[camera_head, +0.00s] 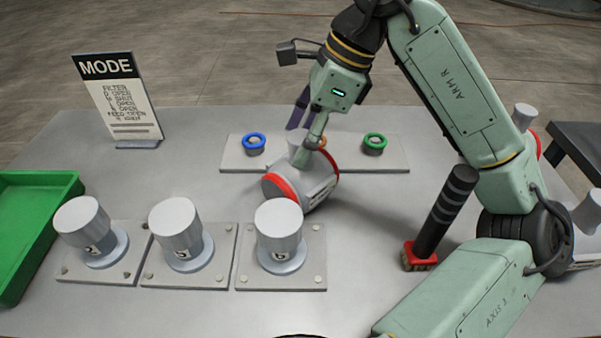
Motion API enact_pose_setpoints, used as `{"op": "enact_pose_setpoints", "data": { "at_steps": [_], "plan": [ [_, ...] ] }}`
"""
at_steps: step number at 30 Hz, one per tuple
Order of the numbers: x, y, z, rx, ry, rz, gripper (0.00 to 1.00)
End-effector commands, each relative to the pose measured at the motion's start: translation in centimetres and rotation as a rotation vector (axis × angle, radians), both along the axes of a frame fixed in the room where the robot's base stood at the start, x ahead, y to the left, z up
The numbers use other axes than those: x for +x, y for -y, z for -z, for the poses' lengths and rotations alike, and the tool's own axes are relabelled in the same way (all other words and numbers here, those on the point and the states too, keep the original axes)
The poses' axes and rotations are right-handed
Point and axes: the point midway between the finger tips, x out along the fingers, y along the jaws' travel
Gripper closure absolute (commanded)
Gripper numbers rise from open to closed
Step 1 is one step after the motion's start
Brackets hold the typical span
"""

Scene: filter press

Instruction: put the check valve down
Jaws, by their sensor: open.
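A grey check valve (313,187) with red bands at its ends lies on the table in the middle of the head view. Its stub points up toward my gripper. My gripper (304,140) reaches down from above, with its fingers beside the valve's upper stub. It is open. My fingers partly cover the stub, and I cannot tell whether they touch it. Another grey and red body, perhaps a similar valve, shows partly behind my arm at the right (525,117).
A plate (232,160) with blue and green ringed buttons lies behind the valve. Several grey knobs on square plates (307,275) stand in front. A red brush with a black handle (440,220) stands right, a green tray (40,180) left, and a MODE sign (118,97) at back left.

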Motion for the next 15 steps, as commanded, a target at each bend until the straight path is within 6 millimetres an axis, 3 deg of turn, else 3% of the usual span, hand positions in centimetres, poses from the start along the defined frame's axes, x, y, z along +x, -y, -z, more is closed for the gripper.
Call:
{"op": "enact_pose_setpoints", "data": {
  "at_steps": [10, 15],
  "plan": [
    [0.00, -0.38, 0.99, 0.001, 0.001, 0.001, 0.41],
    [0.00, -0.37, 0.97, 0.001, 0.001, 0.001, 0.53]
  ]
}}
